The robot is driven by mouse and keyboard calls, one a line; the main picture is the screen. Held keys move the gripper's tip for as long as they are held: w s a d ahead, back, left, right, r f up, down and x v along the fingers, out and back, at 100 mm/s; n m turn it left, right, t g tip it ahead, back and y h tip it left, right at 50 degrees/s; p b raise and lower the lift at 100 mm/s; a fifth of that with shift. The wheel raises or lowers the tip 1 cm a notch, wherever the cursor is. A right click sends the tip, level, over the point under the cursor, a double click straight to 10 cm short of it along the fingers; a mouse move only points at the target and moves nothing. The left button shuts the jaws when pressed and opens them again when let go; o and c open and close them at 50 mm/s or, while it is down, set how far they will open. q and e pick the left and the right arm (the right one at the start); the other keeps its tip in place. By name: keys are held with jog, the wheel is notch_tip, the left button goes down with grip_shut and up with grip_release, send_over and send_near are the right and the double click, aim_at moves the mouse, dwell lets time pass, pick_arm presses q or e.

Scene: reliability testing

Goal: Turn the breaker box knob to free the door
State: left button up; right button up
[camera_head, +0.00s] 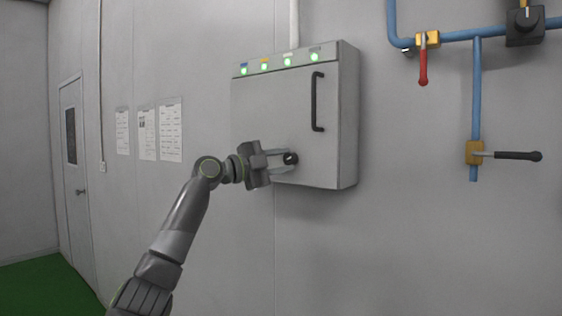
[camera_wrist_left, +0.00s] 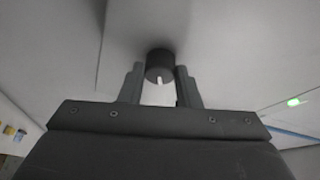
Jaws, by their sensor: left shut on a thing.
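The grey breaker box (camera_head: 262,115) hangs on the wall, its door shut, with a black vertical handle (camera_head: 317,101) on the right of the door. The black round knob (camera_head: 291,158) sits low on the door front. My left gripper (camera_head: 284,160) reaches it from the left, its fingers around the knob. In the left wrist view the knob (camera_wrist_left: 160,62) lies between the two fingertips of the gripper (camera_wrist_left: 160,78), a white mark showing on it. The gripper is shut on the knob. My right gripper is in neither view.
Several green lights (camera_head: 264,67) line the top of the box. Blue pipes (camera_head: 476,90) with a red-handled valve (camera_head: 423,66) and a black-handled valve (camera_head: 515,155) are on the right wall. Paper sheets (camera_head: 147,132) and a door (camera_head: 77,170) are at left.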

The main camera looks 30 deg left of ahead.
pick_arm(q)
jog(key=o, duration=1)
jog(key=shift+w, duration=0.15)
jog(key=shift+b+v, duration=4.85)
jog(key=shift+v, duration=3.95)
jog(key=shift+f, duration=0.15)
